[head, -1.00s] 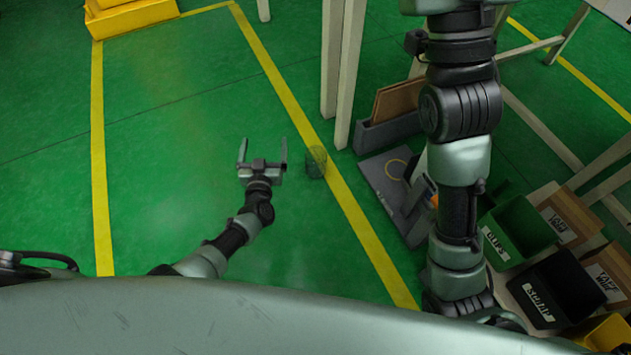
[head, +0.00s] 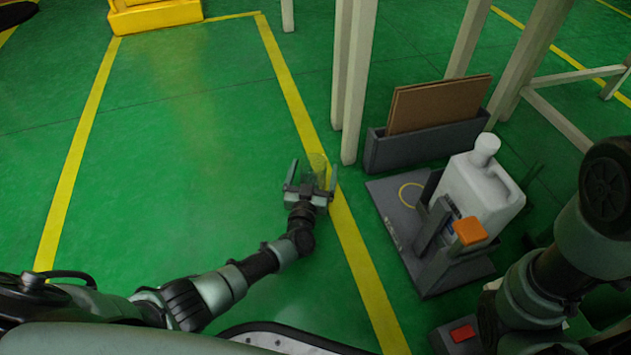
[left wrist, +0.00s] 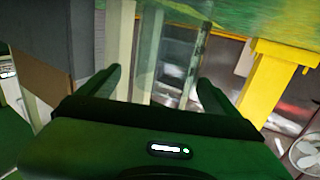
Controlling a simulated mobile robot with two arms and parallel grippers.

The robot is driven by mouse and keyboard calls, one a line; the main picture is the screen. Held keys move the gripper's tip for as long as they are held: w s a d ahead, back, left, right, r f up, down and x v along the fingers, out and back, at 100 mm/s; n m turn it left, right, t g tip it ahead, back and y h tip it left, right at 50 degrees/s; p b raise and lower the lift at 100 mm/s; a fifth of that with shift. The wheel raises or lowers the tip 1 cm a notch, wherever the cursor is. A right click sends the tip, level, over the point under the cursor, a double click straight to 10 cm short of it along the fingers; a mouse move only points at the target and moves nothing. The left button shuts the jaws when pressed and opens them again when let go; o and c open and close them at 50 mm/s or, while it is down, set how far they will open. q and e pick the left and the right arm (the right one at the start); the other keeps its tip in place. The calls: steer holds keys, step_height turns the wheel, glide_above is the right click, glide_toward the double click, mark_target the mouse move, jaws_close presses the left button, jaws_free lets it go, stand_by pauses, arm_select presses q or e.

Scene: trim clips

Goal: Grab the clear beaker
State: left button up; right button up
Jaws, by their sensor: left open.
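The clear beaker (head: 317,165) is a faint, see-through cup that shows against the green floor, beside the yellow line, in the head view. My left gripper (head: 313,170) is open, with one finger on each side of the beaker in that view. I cannot tell whether the fingers touch it. In the left wrist view the open fingers of my left gripper (left wrist: 159,75) show with pale, glassy edges between them, and the beaker's outline is hard to make out. My right gripper is out of view.
A grey stand (head: 440,262) holding a white jug (head: 478,190) is to the right. A grey holder (head: 405,153) with brown boards (head: 440,103) and pale table legs (head: 355,90) stand behind. A yellow block (head: 155,15) is at the far left. The floor to the left is clear.

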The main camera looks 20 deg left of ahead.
mark_target(315, 156)
arm_select(q)
steer(key=w+b, duration=0.2)
steer(key=w+a+b, duration=0.1)
steer(key=w+b, duration=0.1)
steer(key=shift+w+f, duration=0.1)
steer(key=shift+f, duration=0.05)
steer(key=shift+w+a, duration=0.1)
steer(key=shift+w, duration=0.4)
steer(key=shift+r, duration=0.25)
steer(key=c, duration=2)
